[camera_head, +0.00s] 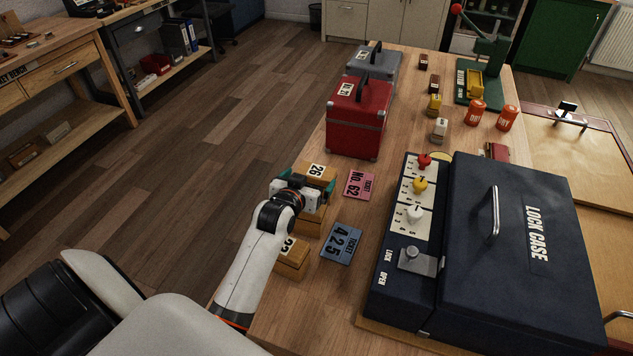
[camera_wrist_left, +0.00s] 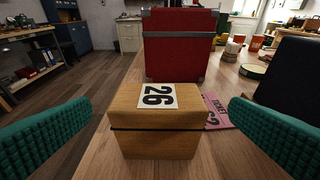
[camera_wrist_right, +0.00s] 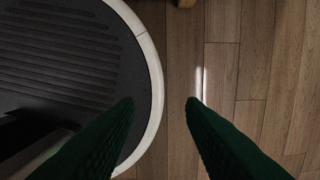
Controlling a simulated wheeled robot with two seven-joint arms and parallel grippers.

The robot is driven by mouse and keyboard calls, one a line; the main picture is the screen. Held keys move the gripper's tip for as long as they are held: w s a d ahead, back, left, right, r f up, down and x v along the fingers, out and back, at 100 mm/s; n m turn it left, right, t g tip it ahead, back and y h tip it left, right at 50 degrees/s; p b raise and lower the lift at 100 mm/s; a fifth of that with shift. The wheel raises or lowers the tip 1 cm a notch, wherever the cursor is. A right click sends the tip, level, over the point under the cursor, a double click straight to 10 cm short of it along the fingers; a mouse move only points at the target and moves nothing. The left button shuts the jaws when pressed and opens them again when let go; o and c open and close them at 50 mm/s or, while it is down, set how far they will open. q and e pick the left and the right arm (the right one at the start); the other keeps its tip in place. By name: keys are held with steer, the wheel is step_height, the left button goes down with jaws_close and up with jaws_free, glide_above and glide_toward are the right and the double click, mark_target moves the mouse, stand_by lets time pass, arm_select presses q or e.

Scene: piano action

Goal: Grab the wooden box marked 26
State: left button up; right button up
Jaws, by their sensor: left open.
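The wooden box marked 26 (camera_head: 318,177) stands on the left part of the table, in front of the red case. In the left wrist view the box (camera_wrist_left: 150,135) sits upright and centred, with its white 26 label on top and a dark seam around it. My left gripper (camera_wrist_left: 158,125) is open, with one green finger on each side of the box and gaps between them. In the head view my left gripper (camera_head: 300,185) partly hides the boxes near it. My right gripper (camera_wrist_right: 158,105) is open and empty above the floor, seen only in the right wrist view.
Another wooden box (camera_head: 291,260) stands nearer the front edge. A pink ticket (camera_head: 359,185) and a blue ticket (camera_head: 342,244) lie to the right. The red case (camera_head: 356,120) stands behind. The dark lock case (camera_head: 525,250) fills the right side.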

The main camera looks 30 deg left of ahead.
mark_target(314, 174)
arm_select(q)
steer(key=shift+f+p+x, duration=0.1)
steer(key=shift+p+x, duration=0.05)
steer(key=shift+x, duration=1.05)
steer(key=shift+f+p+x, duration=0.15)
steer(key=shift+x, duration=1)
steer(key=shift+s+r, duration=0.15)
steer(key=c, duration=1.1)
